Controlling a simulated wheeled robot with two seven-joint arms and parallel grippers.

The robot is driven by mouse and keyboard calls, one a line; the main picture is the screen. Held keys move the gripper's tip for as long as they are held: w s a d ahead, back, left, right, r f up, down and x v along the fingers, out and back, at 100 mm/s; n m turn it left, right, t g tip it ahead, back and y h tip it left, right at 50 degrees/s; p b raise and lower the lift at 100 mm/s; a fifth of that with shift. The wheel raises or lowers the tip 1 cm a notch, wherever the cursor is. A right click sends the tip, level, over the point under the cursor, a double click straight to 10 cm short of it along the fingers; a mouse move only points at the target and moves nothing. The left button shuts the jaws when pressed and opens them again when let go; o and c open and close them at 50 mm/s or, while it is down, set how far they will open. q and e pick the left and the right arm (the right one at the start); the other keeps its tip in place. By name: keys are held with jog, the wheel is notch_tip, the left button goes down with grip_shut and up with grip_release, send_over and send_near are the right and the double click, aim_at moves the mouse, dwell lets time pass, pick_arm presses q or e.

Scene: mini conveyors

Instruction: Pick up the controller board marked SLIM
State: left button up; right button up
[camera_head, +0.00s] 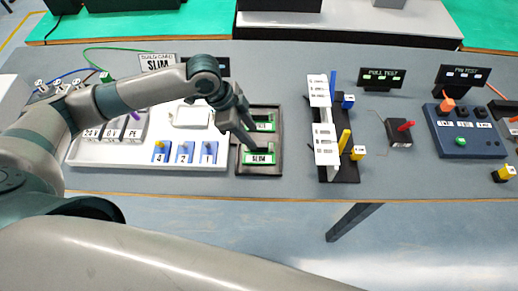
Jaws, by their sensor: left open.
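A controller board (259,159) with a white SLIM label on green lies in the front part of a dark tray (277,172). A second green board (265,126) lies in the back part of the tray; its label is partly hidden by my gripper and I cannot read it fully. My left gripper (250,147) is open and points down over the tray, just behind and above the front board. I cannot tell whether its fingers touch anything. My right gripper is out of view.
A build card sign (158,61) reads SLIM. A white panel (200,163) with blue numbered blocks stands left of the tray. A dark rack (346,171) with white label cards stands to its right. Pull test (382,77) and pin test (463,76) displays stand farther right.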

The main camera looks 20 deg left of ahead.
aim_at(259, 151)
pick_arm(q)
jog(key=p+x, duration=0.1)
jog(key=x, duration=0.2)
jog(key=shift+a+f+p, duration=0.1)
jog(key=shift+f+p, duration=0.3)
jog(key=shift+d+f, duration=0.2)
jog(key=shift+f, duration=0.45)
grip_shut()
